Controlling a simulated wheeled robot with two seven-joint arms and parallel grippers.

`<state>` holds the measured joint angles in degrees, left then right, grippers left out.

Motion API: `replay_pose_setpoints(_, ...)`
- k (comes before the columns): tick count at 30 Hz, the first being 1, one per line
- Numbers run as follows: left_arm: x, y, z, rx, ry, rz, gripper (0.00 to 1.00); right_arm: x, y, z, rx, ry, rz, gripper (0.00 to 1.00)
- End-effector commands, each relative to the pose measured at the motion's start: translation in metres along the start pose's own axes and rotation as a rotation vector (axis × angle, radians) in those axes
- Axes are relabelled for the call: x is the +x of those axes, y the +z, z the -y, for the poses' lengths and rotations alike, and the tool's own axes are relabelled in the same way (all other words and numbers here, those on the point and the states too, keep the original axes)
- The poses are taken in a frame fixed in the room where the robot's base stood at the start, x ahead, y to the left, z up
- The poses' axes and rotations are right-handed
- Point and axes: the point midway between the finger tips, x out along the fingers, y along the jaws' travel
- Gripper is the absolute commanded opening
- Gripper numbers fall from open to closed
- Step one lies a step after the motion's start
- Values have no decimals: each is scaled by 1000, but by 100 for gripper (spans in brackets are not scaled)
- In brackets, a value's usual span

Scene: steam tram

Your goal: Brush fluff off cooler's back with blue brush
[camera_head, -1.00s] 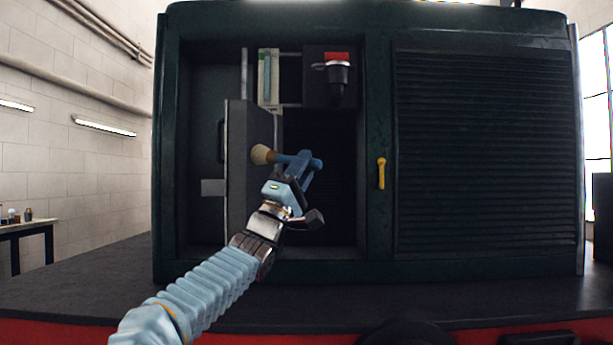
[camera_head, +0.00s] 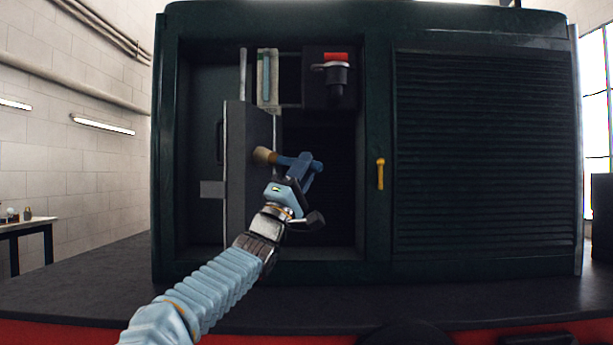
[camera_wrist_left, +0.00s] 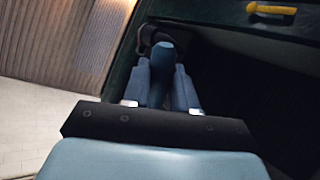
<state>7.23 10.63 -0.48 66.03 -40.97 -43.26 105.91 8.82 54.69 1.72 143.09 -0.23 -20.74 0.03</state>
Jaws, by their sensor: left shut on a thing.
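My left gripper (camera_head: 302,172) is shut on the handle of the blue brush (camera_head: 285,159), inside the open bay of the dark green cabinet. The brush lies about level, its tan bristles (camera_head: 263,155) pointing left in front of an open grey panel (camera_head: 250,180). I cannot tell whether the bristles touch it. In the left wrist view the blue handle (camera_wrist_left: 163,60) sits between the two blue fingers. The cooler's back and any fluff on it cannot be made out. My right gripper is not in view.
The green cabinet (camera_head: 376,80) surrounds the bay. A black fitting with a red top (camera_head: 337,70) and a pale gauge-like strip (camera_head: 266,78) are above the brush. A yellow handle (camera_head: 381,174) is to the right, beside a slatted shutter (camera_head: 485,150). A table (camera_head: 28,226) stands far left.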

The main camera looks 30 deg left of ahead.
Motion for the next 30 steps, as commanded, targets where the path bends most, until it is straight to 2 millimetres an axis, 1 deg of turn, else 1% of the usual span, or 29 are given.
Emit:
replay_pose_setpoints(1,-6,2,-3,0,2,0,0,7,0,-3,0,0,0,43)
replay_pose_setpoints(5,-11,4,-12,0,1,0,0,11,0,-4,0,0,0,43)
replay_pose_setpoints(9,-12,4,-15,0,0,0,0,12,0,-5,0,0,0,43)
replay_pose_setpoints(17,-11,6,-15,-1,0,0,0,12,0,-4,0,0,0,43)
replay_pose_setpoints(20,-9,13,-13,-2,1,-1,0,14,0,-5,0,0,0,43)
replay_pose_setpoints(30,3,50,-10,-2,1,0,0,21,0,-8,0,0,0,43)
